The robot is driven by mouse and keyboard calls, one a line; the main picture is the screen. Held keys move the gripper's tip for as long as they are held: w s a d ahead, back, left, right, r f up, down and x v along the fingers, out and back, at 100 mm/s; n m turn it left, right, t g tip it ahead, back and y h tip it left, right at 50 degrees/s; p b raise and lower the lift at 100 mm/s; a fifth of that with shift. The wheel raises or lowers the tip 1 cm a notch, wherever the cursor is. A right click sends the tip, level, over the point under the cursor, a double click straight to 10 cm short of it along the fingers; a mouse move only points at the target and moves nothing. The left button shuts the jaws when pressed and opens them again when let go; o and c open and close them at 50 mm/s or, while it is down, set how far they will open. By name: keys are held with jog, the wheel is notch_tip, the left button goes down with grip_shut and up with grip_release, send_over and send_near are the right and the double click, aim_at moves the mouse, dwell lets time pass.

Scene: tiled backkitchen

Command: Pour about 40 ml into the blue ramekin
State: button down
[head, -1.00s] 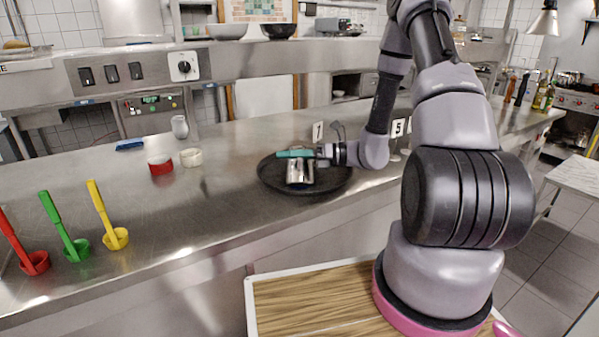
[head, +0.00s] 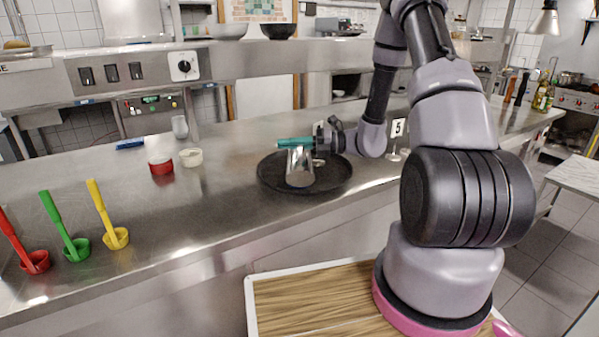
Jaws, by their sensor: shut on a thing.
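My gripper (head: 318,143) is shut on a shiny metal jug (head: 300,168), over the round black tray (head: 268,184). A teal bar (head: 295,142) lies across the jug's top; I cannot tell whether it is a handle or part of my gripper. The jug looks roughly upright. I cannot tell whether its base touches the tray. Its contents are hidden. I cannot make out a blue ramekin. A red ramekin (head: 161,167) and a cream ramekin (head: 191,157) stand left of the tray, apart from the jug.
A flat blue item (head: 130,144) and a metal cup (head: 180,126) are farther back. A "5" card (head: 398,127) stands right. The counter between ramekins and tray is clear.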

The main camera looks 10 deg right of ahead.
jog(key=shift+w+d+f+m, duration=0.1)
jog(key=shift+w+f+m, duration=0.05)
jog(key=shift+w+m, duration=0.5)
jog(key=shift+w+d+r+m+p, duration=0.15)
jog(key=shift+w+m+p, duration=0.25)
jog(key=shift+p, duration=0.6)
dwell(1.3)
jog(key=s+n, duration=0.3)
jog(key=shift+s+a+r, duration=0.1)
jog(key=shift+a, duration=0.25)
jog(key=shift+n, duration=0.25)
dwell(0.4)
jog(key=shift+s+a+n, duration=0.1)
jog(key=shift+s+n, duration=0.35)
jog(key=shift+n, duration=0.45)
jog(key=shift+s+f, duration=0.1)
jog(key=shift+f, duration=0.1)
